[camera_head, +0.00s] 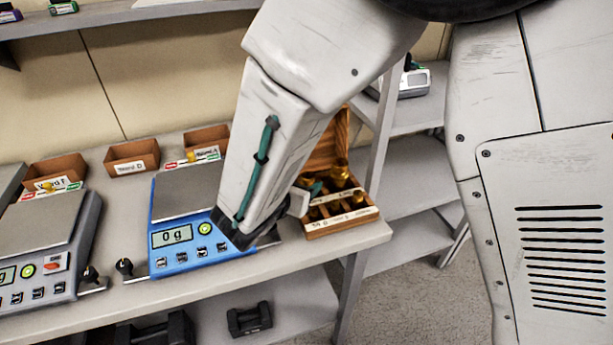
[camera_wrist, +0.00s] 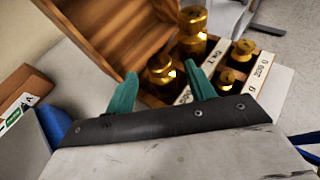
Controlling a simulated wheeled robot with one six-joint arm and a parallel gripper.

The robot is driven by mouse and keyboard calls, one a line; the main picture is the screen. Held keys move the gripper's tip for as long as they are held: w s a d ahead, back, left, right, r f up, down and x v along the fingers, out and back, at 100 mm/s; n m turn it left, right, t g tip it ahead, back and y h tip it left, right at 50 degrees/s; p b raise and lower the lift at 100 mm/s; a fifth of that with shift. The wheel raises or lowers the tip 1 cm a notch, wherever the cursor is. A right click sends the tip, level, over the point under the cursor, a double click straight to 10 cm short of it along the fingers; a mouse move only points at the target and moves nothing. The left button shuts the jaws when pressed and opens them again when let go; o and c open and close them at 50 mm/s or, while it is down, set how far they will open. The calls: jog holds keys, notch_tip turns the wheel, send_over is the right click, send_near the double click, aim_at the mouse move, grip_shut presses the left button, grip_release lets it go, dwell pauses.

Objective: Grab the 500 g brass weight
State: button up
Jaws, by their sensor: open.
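Several brass weights stand in an open wooden box (camera_head: 345,222) at the right end of the table. In the wrist view the box's lid (camera_wrist: 110,35) is on the left. A tall brass weight (camera_wrist: 193,30) stands at the back, a mid-size one (camera_wrist: 160,68) nearer, and smaller ones (camera_wrist: 242,52) to the right. The white labels are too unclear to tell which weight is 500 g. My gripper (camera_wrist: 162,88) is open and empty, its green fingers apart. The mid-size weight shows between the fingertips; contact is not visible. In the head view my arm partly hides the box.
A blue scale (camera_head: 180,250) reading 0 g stands left of the box, partly behind my arm. Another scale (camera_head: 45,230) and small brown bins (camera_head: 132,155) are further left. A grey shelf post (camera_head: 380,125) stands close behind the box. Dark weights (camera_head: 250,320) lie on the lower shelf.

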jog(key=shift+x, duration=1.1)
grip_shut()
